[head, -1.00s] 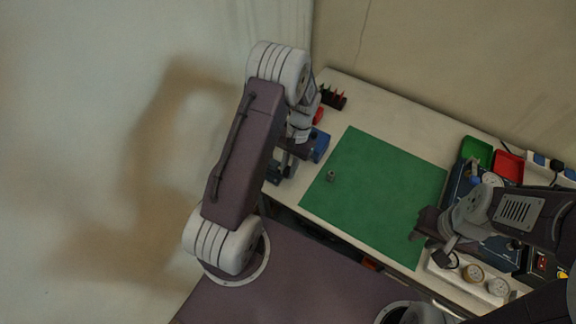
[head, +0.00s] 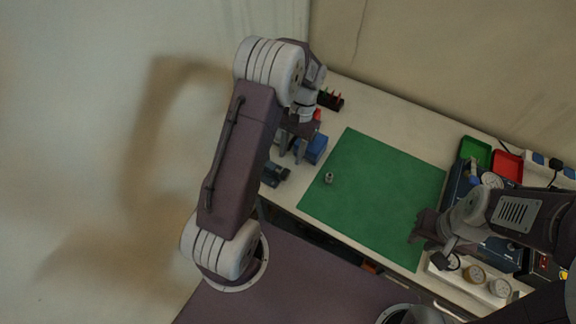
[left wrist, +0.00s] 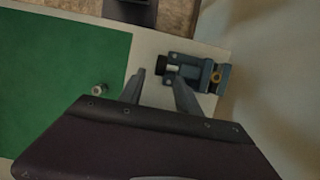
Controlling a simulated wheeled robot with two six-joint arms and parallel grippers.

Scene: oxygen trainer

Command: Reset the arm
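My left gripper (head: 291,155) hangs over the left end of the table. Its two fingers are spread with nothing between them, as the left wrist view (left wrist: 158,88) shows. A small dark blue vise-like fixture (head: 274,173) stands just beside it on the table. It also shows in the left wrist view (left wrist: 198,74), close to one fingertip but apart from the fingers. My right gripper (head: 424,232) is low over the right edge of the green mat (head: 375,195); I cannot tell whether its fingers are apart.
A small metal fitting (head: 329,178) stands on the mat. A blue box (head: 314,148) and a dark rack with red pieces (head: 331,99) are at the back left. Green (head: 476,151) and red (head: 508,164) trays and blue equipment crowd the right. Most of the mat is clear.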

